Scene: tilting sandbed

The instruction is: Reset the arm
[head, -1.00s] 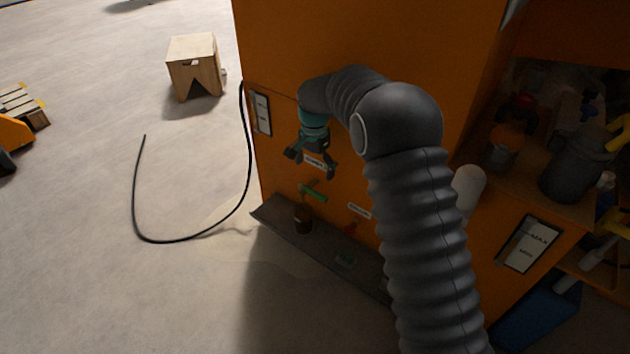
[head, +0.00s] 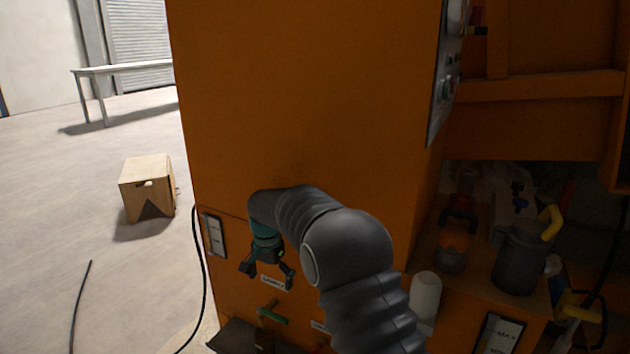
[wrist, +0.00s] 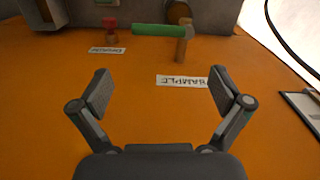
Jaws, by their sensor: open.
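My gripper (head: 267,272) hangs at the end of my grey ribbed arm, in front of the orange machine wall (head: 300,110). In the wrist view my gripper (wrist: 158,92) has its two fingers wide apart with nothing between them. Beyond the fingertips are a white "SAMPLE" label (wrist: 182,81) and a green-handled valve (wrist: 160,30) on the orange panel. The green handle (head: 272,315) also shows below my gripper in the head view.
A red valve (wrist: 111,30) with its own label is beside the green one. A dark shelf (head: 235,338) juts out below. A wooden stool (head: 148,190) and a black cable (head: 200,270) are at left. A cluttered shelf with a dark pitcher (head: 520,258) is at right.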

